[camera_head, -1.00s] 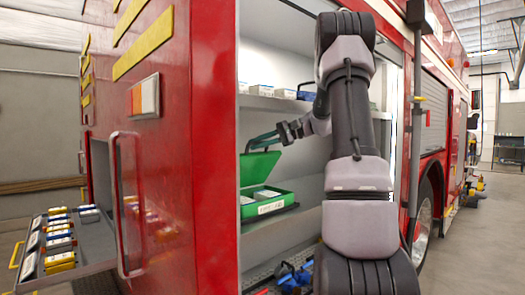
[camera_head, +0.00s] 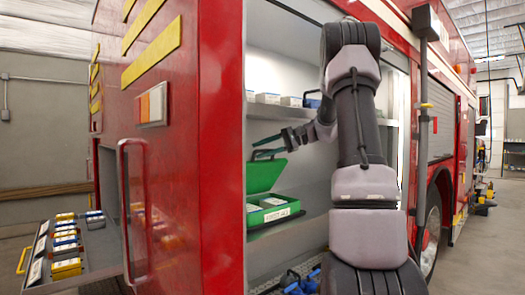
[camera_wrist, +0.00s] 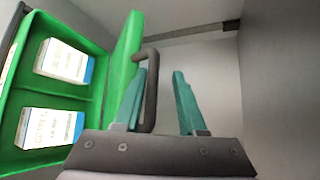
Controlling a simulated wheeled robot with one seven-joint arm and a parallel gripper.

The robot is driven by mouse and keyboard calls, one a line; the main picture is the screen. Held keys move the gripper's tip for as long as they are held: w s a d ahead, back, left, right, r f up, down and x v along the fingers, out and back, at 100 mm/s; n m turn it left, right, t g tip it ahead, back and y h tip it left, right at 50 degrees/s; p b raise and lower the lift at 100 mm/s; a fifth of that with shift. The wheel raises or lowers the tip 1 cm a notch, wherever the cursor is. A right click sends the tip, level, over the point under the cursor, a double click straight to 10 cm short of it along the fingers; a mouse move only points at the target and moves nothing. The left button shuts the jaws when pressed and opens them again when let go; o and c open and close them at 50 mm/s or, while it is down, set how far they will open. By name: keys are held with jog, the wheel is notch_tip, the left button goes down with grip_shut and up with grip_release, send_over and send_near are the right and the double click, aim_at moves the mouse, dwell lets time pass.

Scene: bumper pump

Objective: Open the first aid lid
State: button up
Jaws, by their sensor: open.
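The green first aid box (camera_head: 274,212) sits on a lower shelf in the truck's open compartment. Its lid (camera_head: 264,174) stands raised, steeply tilted, at the back left of the box. My gripper (camera_head: 266,148) is just above the lid's upper edge, with its fingers spread. In the wrist view, the open box (camera_wrist: 8,105) shows at left and the lid (camera_wrist: 124,58) beside it. A dark looped handle (camera_wrist: 151,95) on the lid reaches in at the left finger of my open gripper (camera_wrist: 159,74). Whether they touch I cannot tell.
White packs (camera_wrist: 62,62) lie inside the box. An upper shelf (camera_head: 275,111) with small boxes is above my gripper. The red truck side (camera_head: 215,150) borders the compartment at left. A pulled-out drawer (camera_head: 105,262) with several packs is at far left.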

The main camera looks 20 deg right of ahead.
jog(key=shift+f, duration=0.1)
jog(key=v, duration=1)
jog(key=shift+d+r, duration=0.25)
jog(key=shift+d, duration=0.1)
jog(key=shift+s, duration=0.15)
